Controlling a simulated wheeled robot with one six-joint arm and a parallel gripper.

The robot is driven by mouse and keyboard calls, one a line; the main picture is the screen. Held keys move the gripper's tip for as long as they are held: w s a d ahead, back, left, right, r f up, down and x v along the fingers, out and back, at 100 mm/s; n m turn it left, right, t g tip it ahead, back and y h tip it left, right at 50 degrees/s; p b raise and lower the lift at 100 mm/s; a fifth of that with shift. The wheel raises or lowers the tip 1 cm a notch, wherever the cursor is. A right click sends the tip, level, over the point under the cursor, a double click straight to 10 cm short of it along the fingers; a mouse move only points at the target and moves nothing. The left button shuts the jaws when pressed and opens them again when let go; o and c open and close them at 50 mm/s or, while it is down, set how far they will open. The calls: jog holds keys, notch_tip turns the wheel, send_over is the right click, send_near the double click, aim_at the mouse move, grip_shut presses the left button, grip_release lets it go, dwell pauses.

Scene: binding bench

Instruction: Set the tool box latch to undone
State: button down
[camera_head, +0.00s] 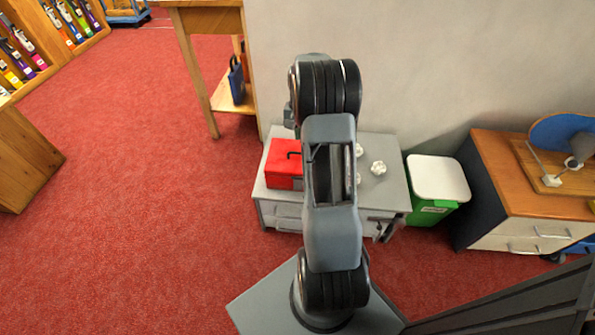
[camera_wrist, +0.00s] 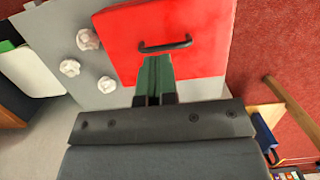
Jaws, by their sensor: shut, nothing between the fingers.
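The red tool box (camera_head: 282,168) with a dark handle on its lid sits at the left of a grey cabinet top in the head view. My arm covers its right part. In the wrist view the tool box (camera_wrist: 202,65) fills the upper middle, its black handle (camera_wrist: 165,46) just beyond my fingertips. My gripper (camera_wrist: 156,60) is shut and empty, over the near side of the box. I cannot tell whether it touches the box. I cannot make out the latch; my fingers and gripper body hide part of the box's near side.
White crumpled balls (camera_head: 378,168) lie on the grey cabinet top (camera_head: 391,192), right of the box. A green bin with a white lid (camera_head: 437,180) and a wooden-topped cabinet (camera_head: 490,180) stand further right. A wooden table (camera_head: 200,75) stands behind left. Red floor at left is clear.

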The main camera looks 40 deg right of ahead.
jog(key=shift+f, duration=0.1)
jog(key=f+b, duration=0.1)
jog(key=f, duration=0.2)
jog(key=s+a+f+b, duration=0.1)
jog(key=f, duration=0.2)
jog(key=f+b, duration=0.2)
jog(key=f, duration=0.1)
jog(key=shift+s+a+f, duration=0.15)
jog(key=shift+s+f, duration=0.05)
jog(key=shift+s+a+f+b, duration=0.8)
jog(key=shift+f, duration=0.15)
jog(key=shift+s+a+f, duration=0.3)
jog(key=shift+s+a, duration=0.1)
jog(key=shift+a, duration=0.15)
